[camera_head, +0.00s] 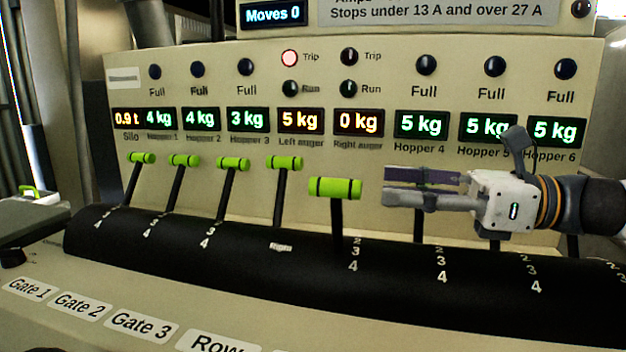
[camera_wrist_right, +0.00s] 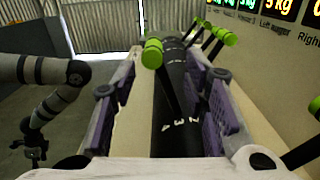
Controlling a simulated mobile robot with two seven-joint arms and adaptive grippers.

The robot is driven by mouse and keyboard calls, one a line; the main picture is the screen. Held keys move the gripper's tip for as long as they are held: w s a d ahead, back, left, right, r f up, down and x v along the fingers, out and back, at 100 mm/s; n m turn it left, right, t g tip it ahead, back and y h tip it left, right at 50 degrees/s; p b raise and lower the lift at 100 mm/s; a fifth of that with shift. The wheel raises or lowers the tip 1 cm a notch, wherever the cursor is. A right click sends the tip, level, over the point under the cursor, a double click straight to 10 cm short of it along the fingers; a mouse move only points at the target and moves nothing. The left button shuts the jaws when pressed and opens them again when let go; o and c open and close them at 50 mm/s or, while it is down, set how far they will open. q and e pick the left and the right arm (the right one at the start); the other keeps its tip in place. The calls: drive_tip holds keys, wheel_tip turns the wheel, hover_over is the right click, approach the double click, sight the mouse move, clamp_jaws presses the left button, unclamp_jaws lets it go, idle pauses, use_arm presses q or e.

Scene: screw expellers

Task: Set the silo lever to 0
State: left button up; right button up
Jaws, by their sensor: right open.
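Green-handled levers stand in a row along a black curved cover. No lever label reading "Silo" is in view, so I cannot tell for sure which is the silo lever. The fifth from the left, with the nearest green handle (camera_head: 335,188), stands above a 2, 3, 4 scale; upper marks are hidden. My right gripper (camera_head: 388,187) is open, just right of this handle and apart from it. In the right wrist view a green handle (camera_wrist_right: 153,54) shows ahead between the spread purple fingers (camera_wrist_right: 160,110). My left gripper (camera_wrist_right: 36,150) shows small at the left there.
Labels Gate 1 (camera_head: 30,288), Gate 2 (camera_head: 82,304), Gate 3 (camera_head: 141,325) and Row (camera_head: 215,343) line the front edge. The silo display (camera_head: 127,119) reads 0.9 t. More levers stand behind and below my right gripper. The upright panel is close behind it.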

sight(329, 189)
drive_tip(key=x, duration=0.3)
drive_tip(key=b+x, duration=0.1)
drive_tip(key=x, duration=0.3)
drive_tip(key=s+x, duration=0.1)
drive_tip(key=x, duration=0.3)
drive_tip(key=shift+w+a+f, duration=0.1)
drive_tip(key=shift+a, duration=0.15)
use_arm(q)
drive_tip(key=shift+s+f+g, duration=0.3)
drive_tip(key=shift+s+f, duration=0.55)
drive_tip(key=shift+s, duration=0.3)
use_arm(e)
drive_tip(key=shift+c, duration=0.2)
clamp_jaws()
